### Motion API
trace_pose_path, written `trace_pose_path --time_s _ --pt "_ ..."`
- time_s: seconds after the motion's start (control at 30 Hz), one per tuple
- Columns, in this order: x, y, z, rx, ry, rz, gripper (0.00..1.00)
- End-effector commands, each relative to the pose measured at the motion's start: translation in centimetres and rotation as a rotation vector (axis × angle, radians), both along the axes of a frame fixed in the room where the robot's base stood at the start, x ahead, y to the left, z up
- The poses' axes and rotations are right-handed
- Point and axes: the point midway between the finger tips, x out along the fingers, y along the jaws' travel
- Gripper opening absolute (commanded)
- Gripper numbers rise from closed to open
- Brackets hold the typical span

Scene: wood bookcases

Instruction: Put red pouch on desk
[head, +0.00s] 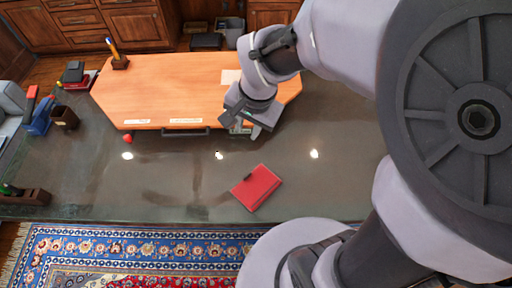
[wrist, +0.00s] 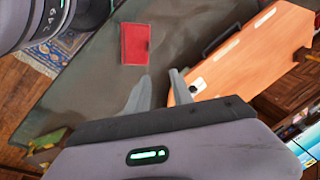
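A flat red pouch (head: 256,187) with a small dark clasp lies on the dark glossy desk (head: 180,185), near its front edge. It also shows in the wrist view (wrist: 135,44), beyond my fingers. My gripper (head: 240,125) is above the near right part of the orange wood panel, up and left of the pouch in the head view. In the wrist view my gripper (wrist: 160,85) has its two fingers apart with nothing between them. The gripper does not touch the pouch.
The orange panel (head: 165,85) has a dark handle and pale labels. A small red object (head: 127,138) lies at its near left edge. A pen holder (head: 118,58), a brown cup (head: 65,117) and a blue item (head: 42,117) stand around the left. The desk around the pouch is clear.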

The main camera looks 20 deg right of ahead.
Motion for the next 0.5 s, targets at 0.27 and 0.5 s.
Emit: trace_pose_path --time_s 0.27,0.5 --pt "-11.3 1.2 9.7 -0.033 -0.28 0.318 0.28" --pt "-12.9 1.5 10.2 -0.044 -0.317 0.372 0.28"
